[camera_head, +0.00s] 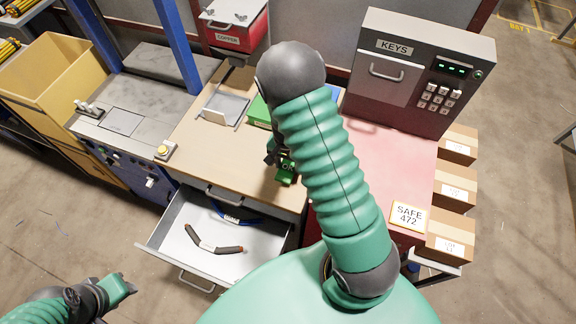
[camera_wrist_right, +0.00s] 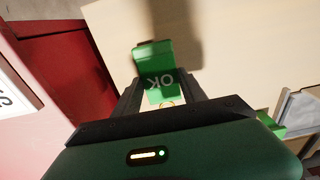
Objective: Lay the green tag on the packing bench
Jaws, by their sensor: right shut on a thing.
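The green tag (camera_wrist_right: 155,62) is marked "OK" and sits between the fingertips of my right gripper (camera_wrist_right: 166,98) in the wrist view. My right gripper is shut on it, over the pale wooden top of the packing bench (camera_wrist_right: 222,62). In the head view the tag (camera_head: 286,179) shows at the right gripper (camera_head: 278,162), above the front right part of the bench (camera_head: 191,145). Whether the tag touches the bench I cannot tell. My right arm hides part of the bench. My left gripper (camera_head: 124,287) is at the lower left, away from the bench; its jaw opening is unclear.
An open drawer (camera_head: 171,232) below the bench holds a dark cable piece (camera_head: 212,243) and a blue cable. A green box (camera_head: 258,112) and a grey tray (camera_head: 225,106) are on the bench. A red table with a KEYS cabinet (camera_head: 420,70) stands right.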

